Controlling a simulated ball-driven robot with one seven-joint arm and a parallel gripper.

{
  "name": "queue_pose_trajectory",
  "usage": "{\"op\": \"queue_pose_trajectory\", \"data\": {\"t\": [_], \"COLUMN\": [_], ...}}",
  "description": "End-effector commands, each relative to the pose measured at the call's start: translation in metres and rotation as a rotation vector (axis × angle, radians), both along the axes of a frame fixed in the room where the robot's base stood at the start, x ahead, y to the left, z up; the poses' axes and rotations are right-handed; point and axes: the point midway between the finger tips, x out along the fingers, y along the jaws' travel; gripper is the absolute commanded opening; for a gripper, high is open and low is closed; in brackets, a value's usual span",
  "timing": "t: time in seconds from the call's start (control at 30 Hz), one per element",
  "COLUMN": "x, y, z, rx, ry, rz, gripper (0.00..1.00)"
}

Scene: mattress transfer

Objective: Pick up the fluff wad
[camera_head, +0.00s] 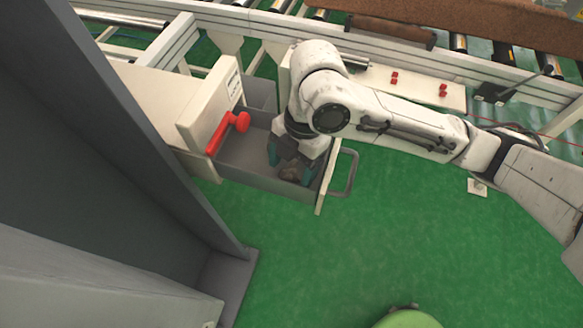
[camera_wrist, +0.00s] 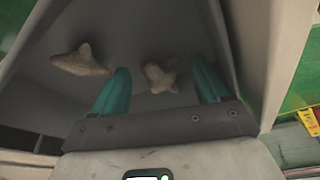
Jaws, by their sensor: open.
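Two pale, lumpy fluff wads lie on the floor of a grey bin in the wrist view. One fluff wad (camera_wrist: 160,78) shows between the two teal fingers of my gripper (camera_wrist: 161,72), with a gap on each side. The other fluff wad (camera_wrist: 80,62) lies to the left, outside the left finger. In the head view my gripper (camera_head: 289,171) points down into the grey bin (camera_head: 240,178), at its right end. A brownish lump (camera_head: 290,174) shows there between the fingers, partly hidden. My gripper is open. I cannot tell its height above the wad.
The bin's walls stand close around my gripper. A red handle (camera_head: 228,130) is on a pale block at the bin's left. A grey loop handle (camera_head: 345,172) is at its right. A roller conveyor (camera_head: 460,42) runs behind. Green floor (camera_head: 390,220) in front is mostly clear.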

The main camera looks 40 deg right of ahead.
Motion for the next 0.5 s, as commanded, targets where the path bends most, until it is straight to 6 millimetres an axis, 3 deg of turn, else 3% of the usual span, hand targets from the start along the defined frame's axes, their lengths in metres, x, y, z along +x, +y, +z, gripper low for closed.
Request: {"op": "queue_pose_trajectory", "data": {"t": [0.27, 0.5], "x": [-0.0004, -0.0003], "y": [0.001, 0.001], "z": [-0.0047, -0.0045], "rx": [-0.001, -0.001], "ry": [0.0, 0.0], "rz": [0.001, 0.0], "gripper": [0.76, 0.55]}}
